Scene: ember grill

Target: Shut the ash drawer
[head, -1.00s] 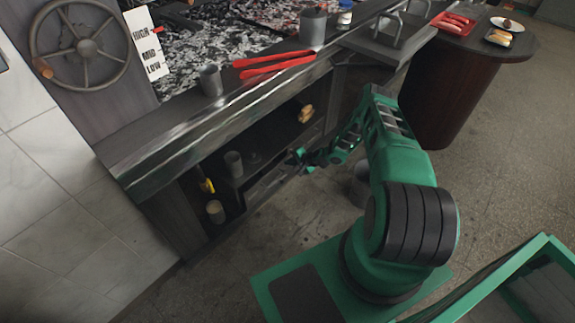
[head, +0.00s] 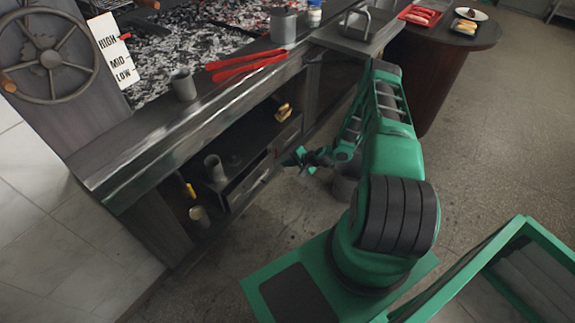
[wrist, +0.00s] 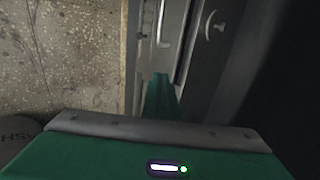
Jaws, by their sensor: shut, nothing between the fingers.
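The ash drawer (head: 250,184) is a grey front with a bar handle, low in the grill cabinet in the head view. Its front looks close to level with the cabinet face; I cannot tell whether a small gap is left. My gripper (head: 300,158) is shut and empty, to the right of the drawer front and a little apart from it in this view. In the wrist view, the green fingers (wrist: 160,95) point toward a grey front with a handle (wrist: 163,25). The gripper body hides the lower part of that view.
A grey bin (head: 345,186) stands on the floor beside my arm; a round lid marked ASH (wrist: 16,146) shows in the wrist view.

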